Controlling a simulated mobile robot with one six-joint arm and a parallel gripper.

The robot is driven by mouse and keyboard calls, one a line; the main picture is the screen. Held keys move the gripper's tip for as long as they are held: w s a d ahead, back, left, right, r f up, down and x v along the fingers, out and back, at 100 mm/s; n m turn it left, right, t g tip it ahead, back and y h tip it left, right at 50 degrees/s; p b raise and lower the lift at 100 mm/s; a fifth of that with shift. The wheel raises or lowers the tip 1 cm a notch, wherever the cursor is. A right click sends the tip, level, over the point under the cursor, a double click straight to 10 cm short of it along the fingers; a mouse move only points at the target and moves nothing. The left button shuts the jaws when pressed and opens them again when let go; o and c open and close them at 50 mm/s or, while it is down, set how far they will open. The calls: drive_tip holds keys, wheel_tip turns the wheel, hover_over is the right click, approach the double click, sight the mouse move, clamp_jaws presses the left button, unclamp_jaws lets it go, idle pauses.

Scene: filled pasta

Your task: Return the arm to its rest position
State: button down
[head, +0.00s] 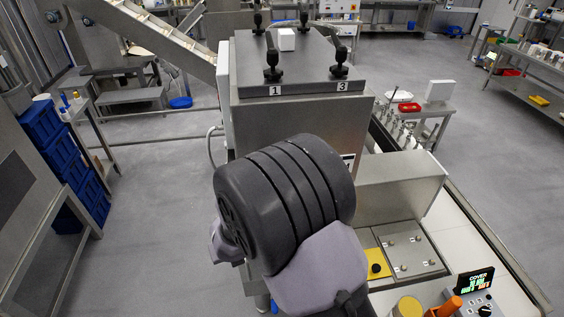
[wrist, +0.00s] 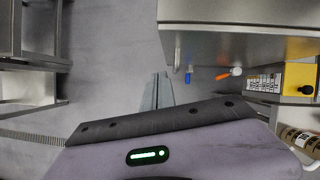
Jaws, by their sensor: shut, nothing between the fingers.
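My arm (head: 290,205) fills the lower middle of the head view, with its dark ribbed joint raised in front of a steel machine. My gripper itself is hidden there. In the wrist view, my gripper (wrist: 163,78) shows as two thin grey fingers close together beyond the lilac-grey wrist body. It is shut and empty, with grey floor behind it, and appears apart from the machine.
The steel machine (head: 300,120) has black clamp knobs on top. A small display (head: 475,281) reads "COVER" at the lower right. Blue crates (head: 62,150) stand at the left. Blue and orange handles (wrist: 232,72) stick out near the gripper. Open floor lies left.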

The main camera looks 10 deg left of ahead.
drive_tip(key=d+r+n+t+y+b, duration=0.1)
drive_tip(key=d+r+n+y+b, duration=0.45)
drive_tip(key=d+n+b, duration=0.9)
drive_tip(key=s+d+f+n+h+b, duration=0.3)
drive_tip(key=s+d+n+b, duration=0.2)
drive_tip(key=s+d, duration=0.3)
drive_tip(key=s+d+f+n+h+b, duration=0.3)
drive_tip(key=s+d+f+n+b, duration=0.1)
drive_tip(key=s+d+b, duration=0.4)
drive_tip(key=shift+s+d+n+t, duration=0.25)
drive_tip(key=shift+s+n+t, duration=0.05)
drive_tip(key=shift+n, duration=0.55)
